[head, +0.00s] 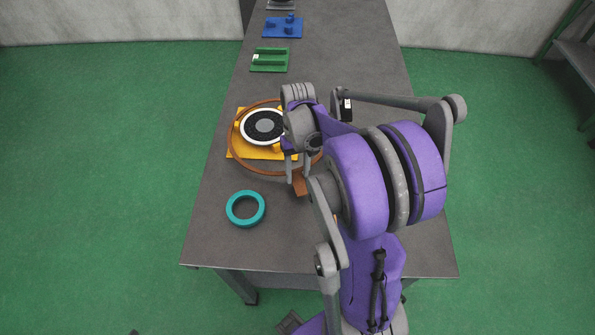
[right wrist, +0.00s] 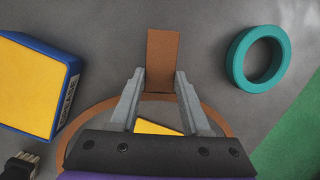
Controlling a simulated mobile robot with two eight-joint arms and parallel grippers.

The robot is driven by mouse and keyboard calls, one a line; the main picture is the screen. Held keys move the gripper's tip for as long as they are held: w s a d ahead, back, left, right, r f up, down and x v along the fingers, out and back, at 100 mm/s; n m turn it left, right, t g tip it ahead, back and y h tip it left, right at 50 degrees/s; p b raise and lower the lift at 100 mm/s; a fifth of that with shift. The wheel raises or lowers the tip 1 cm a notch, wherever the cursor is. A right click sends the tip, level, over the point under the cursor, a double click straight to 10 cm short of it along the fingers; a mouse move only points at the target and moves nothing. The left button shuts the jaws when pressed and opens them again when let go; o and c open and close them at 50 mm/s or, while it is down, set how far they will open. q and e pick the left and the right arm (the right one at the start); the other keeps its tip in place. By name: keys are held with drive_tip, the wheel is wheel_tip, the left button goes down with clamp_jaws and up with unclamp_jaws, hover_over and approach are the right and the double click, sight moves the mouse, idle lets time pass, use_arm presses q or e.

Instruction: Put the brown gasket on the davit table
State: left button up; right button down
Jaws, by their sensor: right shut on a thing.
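The brown gasket (head: 300,187) is a large thin ring with a flat rectangular tab. In the head view the ring appears around a white disc with a black face (head: 264,126) on a yellow plate (head: 236,151). I cannot tell whether it rests there or hangs above. My right gripper (head: 297,172) is shut on the gasket's tab, which also shows between its fingers in the right wrist view (right wrist: 162,55). My arm hides part of the ring's right side. I cannot tell which thing is the davit table. My left gripper is not in view.
A teal ring (head: 232,216) lies front left on the grey table (head: 215,245). Green (head: 269,68) and blue (head: 282,35) plates lie farther back. A blue box with a yellow top (right wrist: 30,85) shows in the right wrist view. The far right of the table is clear.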

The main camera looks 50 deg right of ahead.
drive_tip(key=shift+f, duration=0.5)
drive_tip(key=shift+c, duration=1.8)
unclamp_jaws()
drive_tip(key=shift+r, duration=0.1)
